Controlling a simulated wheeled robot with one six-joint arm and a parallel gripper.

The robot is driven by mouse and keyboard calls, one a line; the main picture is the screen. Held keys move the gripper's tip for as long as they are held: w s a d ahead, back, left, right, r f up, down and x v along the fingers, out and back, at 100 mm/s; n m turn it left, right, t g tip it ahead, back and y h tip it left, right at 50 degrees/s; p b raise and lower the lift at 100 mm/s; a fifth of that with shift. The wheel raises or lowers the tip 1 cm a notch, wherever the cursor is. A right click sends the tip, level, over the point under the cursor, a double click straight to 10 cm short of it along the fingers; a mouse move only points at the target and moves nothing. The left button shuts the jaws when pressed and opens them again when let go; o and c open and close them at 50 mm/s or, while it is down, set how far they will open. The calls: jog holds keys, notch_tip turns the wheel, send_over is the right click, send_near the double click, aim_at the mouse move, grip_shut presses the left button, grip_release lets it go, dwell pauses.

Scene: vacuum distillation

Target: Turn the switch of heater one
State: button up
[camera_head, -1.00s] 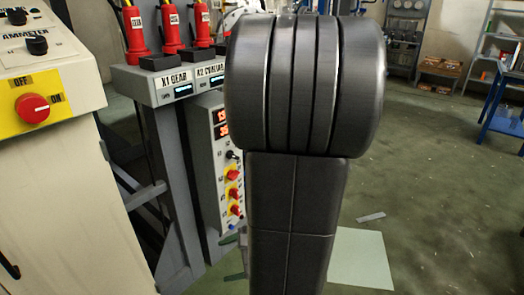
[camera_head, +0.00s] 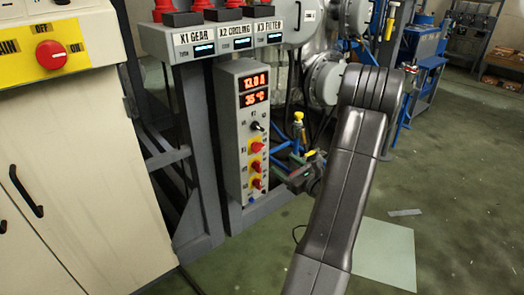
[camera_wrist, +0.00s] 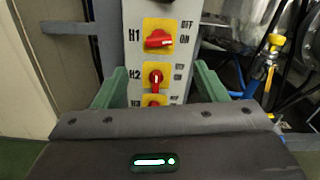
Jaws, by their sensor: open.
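The heater panel (camera_head: 231,120) is a tall grey box with orange readouts and a column of red switches on yellow plates. The heater one switch (camera_head: 257,147) is the top red one; in the wrist view the H1 knob (camera_wrist: 158,39) lies about level, with OFF and ON printed to its right. The H2 knob (camera_wrist: 155,78) stands more upright below it, and the H3 knob (camera_wrist: 152,103) is partly hidden by my gripper body. My gripper (camera_wrist: 157,85) is open, its green fingers either side of the panel's lower switches, below H1 in the picture. It holds nothing.
A cream cabinet (camera_head: 75,150) with a red knob (camera_head: 50,54) stands left. The X1, X2 and X3 boxes (camera_head: 220,38) sit above the panel on a grey frame. Pipes and a yellow-handled valve (camera_wrist: 275,42) are close on the right. Open floor lies at right.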

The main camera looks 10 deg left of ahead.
aim_at(260, 148)
jog(key=b+x, duration=0.2)
jog(key=x, duration=1.1)
jog(key=shift+s, duration=0.1)
